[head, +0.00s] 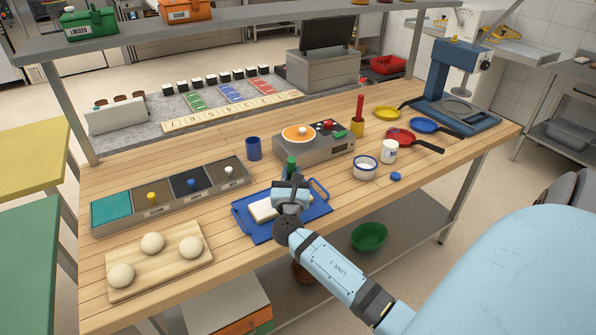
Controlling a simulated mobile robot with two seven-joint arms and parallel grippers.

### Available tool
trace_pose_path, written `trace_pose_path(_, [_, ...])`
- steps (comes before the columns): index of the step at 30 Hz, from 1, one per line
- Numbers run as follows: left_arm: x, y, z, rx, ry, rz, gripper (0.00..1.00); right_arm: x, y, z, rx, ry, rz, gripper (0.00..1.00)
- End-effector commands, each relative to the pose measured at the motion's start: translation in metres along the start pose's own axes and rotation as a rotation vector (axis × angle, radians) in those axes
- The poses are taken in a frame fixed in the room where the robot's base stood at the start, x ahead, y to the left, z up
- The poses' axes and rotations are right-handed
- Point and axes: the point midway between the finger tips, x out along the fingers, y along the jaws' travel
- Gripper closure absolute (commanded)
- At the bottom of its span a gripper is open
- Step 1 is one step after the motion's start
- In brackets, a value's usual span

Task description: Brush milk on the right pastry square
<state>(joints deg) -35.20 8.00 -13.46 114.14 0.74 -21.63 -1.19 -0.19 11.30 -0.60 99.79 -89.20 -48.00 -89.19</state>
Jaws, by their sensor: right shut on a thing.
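A blue tray (240,228) with handles lies near the front edge of the wooden table. A pale pastry square (262,210) shows on its left part. My right gripper (290,182) is over the tray's right part and hides what lies under it. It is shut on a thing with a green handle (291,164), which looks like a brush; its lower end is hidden. A white bowl with a blue band (365,169) stands to the right, apart from the gripper; its contents look pale, but I cannot tell if they are milk. My left gripper is out of view.
A hot plate unit (314,151) stands behind the tray. A blue cup (253,148), a white jar (389,151) and a red pan (401,136) are nearby. A board (160,277) with dough balls lies at left, below a row of bins (152,212).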

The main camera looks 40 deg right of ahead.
Motion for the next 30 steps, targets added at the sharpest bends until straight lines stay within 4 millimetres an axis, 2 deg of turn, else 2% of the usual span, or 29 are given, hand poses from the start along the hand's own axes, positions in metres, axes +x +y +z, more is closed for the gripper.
trace_pose_path(10, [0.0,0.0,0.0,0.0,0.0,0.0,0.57,-0.001,0.003,0.0,0.0,0.001,0.001,1.0])
trace_pose_path(18, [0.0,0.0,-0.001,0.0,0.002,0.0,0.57,0.009,0.007,-0.002,0.0,0.0,0.0,1.0])
trace_pose_path(30, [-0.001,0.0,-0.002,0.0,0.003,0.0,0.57,0.012,0.003,-0.002,-0.002,0.0,-0.001,1.0])
